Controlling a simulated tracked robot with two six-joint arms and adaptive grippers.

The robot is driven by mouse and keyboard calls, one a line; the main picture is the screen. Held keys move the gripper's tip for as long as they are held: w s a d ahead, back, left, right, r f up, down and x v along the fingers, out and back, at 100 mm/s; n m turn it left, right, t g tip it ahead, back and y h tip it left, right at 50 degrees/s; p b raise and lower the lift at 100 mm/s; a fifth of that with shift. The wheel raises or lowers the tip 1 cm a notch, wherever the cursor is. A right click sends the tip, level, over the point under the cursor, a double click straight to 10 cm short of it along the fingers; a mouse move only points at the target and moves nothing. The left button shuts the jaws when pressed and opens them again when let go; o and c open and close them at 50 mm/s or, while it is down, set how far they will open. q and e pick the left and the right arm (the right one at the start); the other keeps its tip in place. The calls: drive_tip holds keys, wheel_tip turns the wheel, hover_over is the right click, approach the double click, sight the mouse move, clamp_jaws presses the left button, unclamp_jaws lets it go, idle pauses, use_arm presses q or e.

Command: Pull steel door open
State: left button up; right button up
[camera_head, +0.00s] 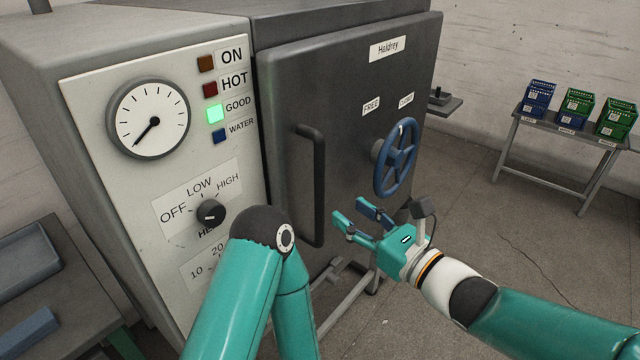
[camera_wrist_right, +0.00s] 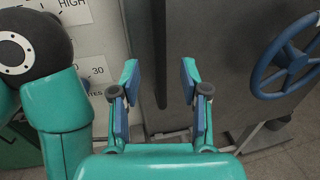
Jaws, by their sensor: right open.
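The grey steel door (camera_head: 345,100) fills the middle of the head view and looks closed against its cabinet. A dark vertical bar handle (camera_head: 316,190) stands on its left side. A blue handwheel (camera_head: 395,157) is on its right side and also shows in the right wrist view (camera_wrist_right: 297,60). My right gripper (camera_head: 350,210) is open and empty, right of the handle's lower end and below-left of the wheel. In the right wrist view the handle (camera_wrist_right: 159,45) appears between the open fingers (camera_wrist_right: 158,75), beyond the tips. My left gripper is out of sight; only its arm shows.
A control panel (camera_head: 80,90) with gauge, lamps and knob is left of the door. My left arm (camera_head: 265,260) stands before the panel's lower right. A table (camera_head: 545,125) with blue and green crates (camera_head: 578,102) is at right. Floor (camera_head: 510,215) between is clear.

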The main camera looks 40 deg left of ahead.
sight(323, 193)
drive_tip(key=p+x, duration=0.2)
drive_tip(key=x, duration=0.7)
drive_tip(key=shift+a+f+p, duration=0.1)
drive_tip(key=shift+a+p, duration=0.2)
drive_tip(key=shift+p, duration=0.05)
clamp_jaws()
